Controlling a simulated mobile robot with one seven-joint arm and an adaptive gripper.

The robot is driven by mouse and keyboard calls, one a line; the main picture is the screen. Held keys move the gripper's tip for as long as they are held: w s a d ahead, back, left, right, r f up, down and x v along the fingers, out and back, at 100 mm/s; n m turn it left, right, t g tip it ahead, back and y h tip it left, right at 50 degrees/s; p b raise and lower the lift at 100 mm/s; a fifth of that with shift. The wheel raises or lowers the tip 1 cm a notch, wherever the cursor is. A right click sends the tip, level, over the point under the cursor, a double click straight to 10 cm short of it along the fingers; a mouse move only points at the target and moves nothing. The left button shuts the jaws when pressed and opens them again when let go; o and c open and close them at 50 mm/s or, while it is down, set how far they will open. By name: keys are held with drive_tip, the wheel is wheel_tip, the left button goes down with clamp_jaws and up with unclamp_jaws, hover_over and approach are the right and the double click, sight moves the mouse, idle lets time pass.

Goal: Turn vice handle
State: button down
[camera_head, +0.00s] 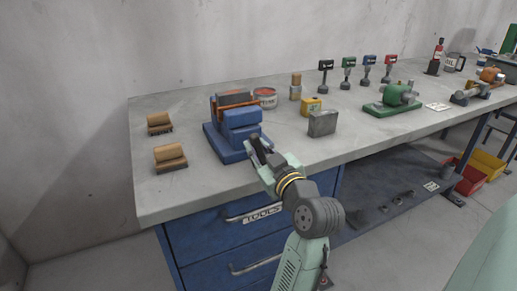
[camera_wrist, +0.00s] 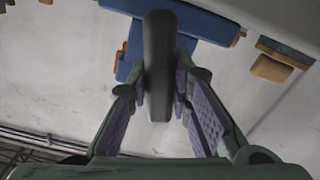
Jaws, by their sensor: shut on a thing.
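The blue vice (camera_head: 240,118) stands near the front left edge of the bench, and its blue body (camera_wrist: 190,18) shows at the top of the wrist view. The vice handle (camera_wrist: 159,60) is a dark rounded bar, upright in the wrist view, between my two purple-padded fingers. My gripper (camera_head: 260,150) is at the vice's front, shut on the handle. In the head view the fingers largely hide the handle.
Two wooden-topped brushes or blocks (camera_head: 170,157) lie left of the vice. A grey metal block (camera_head: 322,123), a yellow box (camera_head: 311,106) and a can (camera_head: 265,97) stand to its right and behind. The blue drawers (camera_head: 230,222) are below the bench edge.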

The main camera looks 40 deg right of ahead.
drive_tip(key=m+p, duration=0.1)
drive_tip(key=m, duration=0.2)
drive_tip(key=m+p, duration=0.2)
drive_tip(key=m, duration=0.1)
drive_tip(key=shift+d+r+m, duration=0.15)
drive_tip(key=shift+m, duration=0.15)
drive_tip(key=m+p, duration=0.3)
drive_tip(key=m, duration=0.1)
drive_tip(key=shift+d, duration=0.1)
drive_tip(key=shift+s+m+p, duration=0.1)
drive_tip(key=shift+m+p, duration=0.5)
drive_tip(key=shift+m, duration=0.7)
drive_tip(key=shift+f, duration=0.2)
drive_tip(key=c, duration=1.4)
unclamp_jaws()
drive_tip(key=shift+d, duration=0.1)
drive_tip(key=shift+c, duration=0.2)
drive_tip(key=v, duration=1.2)
